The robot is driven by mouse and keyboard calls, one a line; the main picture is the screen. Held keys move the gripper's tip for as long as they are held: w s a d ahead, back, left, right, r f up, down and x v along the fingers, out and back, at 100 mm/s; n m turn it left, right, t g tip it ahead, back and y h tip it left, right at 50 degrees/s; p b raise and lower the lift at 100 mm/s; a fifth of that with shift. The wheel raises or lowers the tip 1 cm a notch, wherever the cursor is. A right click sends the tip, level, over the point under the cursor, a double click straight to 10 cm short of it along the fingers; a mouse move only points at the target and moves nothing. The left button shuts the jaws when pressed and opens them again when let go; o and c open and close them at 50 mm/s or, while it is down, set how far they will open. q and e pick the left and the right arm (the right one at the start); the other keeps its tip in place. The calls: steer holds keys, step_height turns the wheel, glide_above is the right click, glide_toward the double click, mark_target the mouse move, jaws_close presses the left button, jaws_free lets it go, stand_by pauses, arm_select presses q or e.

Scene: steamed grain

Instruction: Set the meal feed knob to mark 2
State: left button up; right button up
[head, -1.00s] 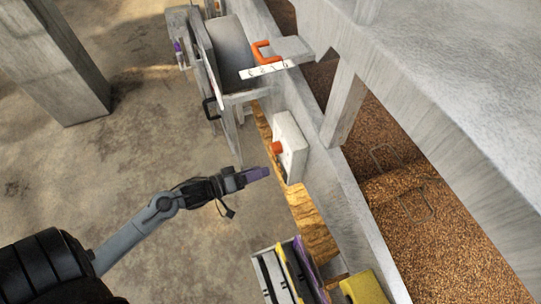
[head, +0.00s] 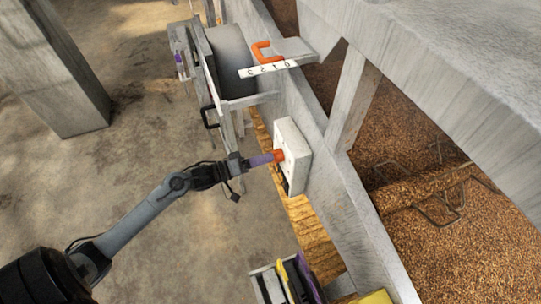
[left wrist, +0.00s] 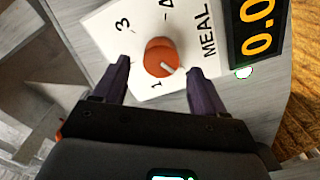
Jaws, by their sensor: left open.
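The meal feed knob (head: 279,156) is orange and sits on a white panel (head: 290,132) on the side of the grey trough. In the left wrist view the knob (left wrist: 158,55) has a white pointer line aimed to the lower right. Marks 1, 3 and 4 and the word MEAL show on the panel (left wrist: 140,22); mark 2 is not visible. My left gripper (head: 267,159) is at the knob. In the left wrist view its purple fingers (left wrist: 158,66) are open, one on each side of the knob, with gaps visible.
A dark display (left wrist: 257,30) with yellow digits, reading 0.0 in part, is beside MEAL. An orange handle (head: 264,53) and numbered white scale (head: 268,69) are farther back. A rack of coloured items (head: 290,279) stands in front. Grain (head: 430,200) lies behind the trough wall.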

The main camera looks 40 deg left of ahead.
mark_target(277, 156)
arm_select(q)
steer(key=shift+x, duration=1.5)
steer(key=shift+c, duration=0.4)
steer(key=c, duration=1)
